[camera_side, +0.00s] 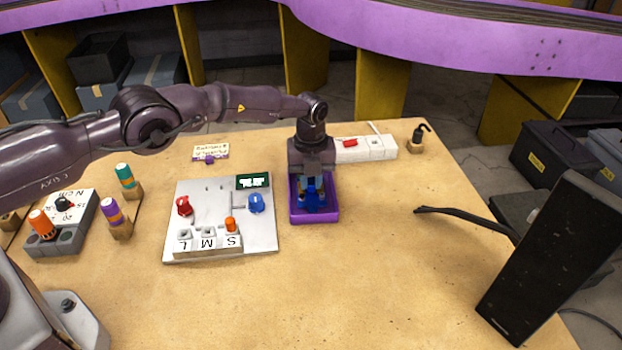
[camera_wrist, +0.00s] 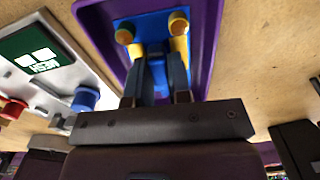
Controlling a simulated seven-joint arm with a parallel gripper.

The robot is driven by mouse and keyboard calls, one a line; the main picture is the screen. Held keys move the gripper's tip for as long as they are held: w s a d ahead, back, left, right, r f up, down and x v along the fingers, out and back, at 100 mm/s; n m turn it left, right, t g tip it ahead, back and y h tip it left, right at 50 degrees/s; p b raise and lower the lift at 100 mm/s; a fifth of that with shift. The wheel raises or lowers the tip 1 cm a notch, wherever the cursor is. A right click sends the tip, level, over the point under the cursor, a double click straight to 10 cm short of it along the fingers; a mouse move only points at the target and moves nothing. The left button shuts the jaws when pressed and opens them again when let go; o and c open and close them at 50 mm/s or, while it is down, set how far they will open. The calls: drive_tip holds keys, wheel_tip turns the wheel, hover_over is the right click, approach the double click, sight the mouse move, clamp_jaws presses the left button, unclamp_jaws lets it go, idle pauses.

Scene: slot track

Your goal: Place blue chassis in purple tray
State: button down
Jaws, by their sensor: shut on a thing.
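The purple tray (camera_side: 298,215) stands on the table right of the white panel, and it also shows in the wrist view (camera_wrist: 207,40). The blue chassis (camera_side: 313,200) is inside the tray's outline, under my gripper. In the wrist view the chassis (camera_wrist: 150,27) is a blue plate with yellow posts and orange-brown round ends. My gripper (camera_side: 312,185) points down over the tray, and its fingers (camera_wrist: 157,80) are shut on the middle part of the chassis. I cannot tell whether the chassis touches the tray floor.
A white panel (camera_side: 220,222) with red and blue knobs, a small display and S, M, L slots lies left of the tray. A power strip (camera_side: 365,147) lies behind it. A black lamp-like stand (camera_side: 545,265) is at right. The table front is clear.

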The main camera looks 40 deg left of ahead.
sight(311, 180)
drive_tip(key=shift+f, duration=0.15)
drive_tip(key=shift+f, duration=0.15)
drive_tip(key=c, duration=1.1)
unclamp_jaws()
drive_tip(key=shift+o, duration=0.2)
wheel_tip(311, 180, up, 12)
drive_tip(key=shift+r, duration=0.25)
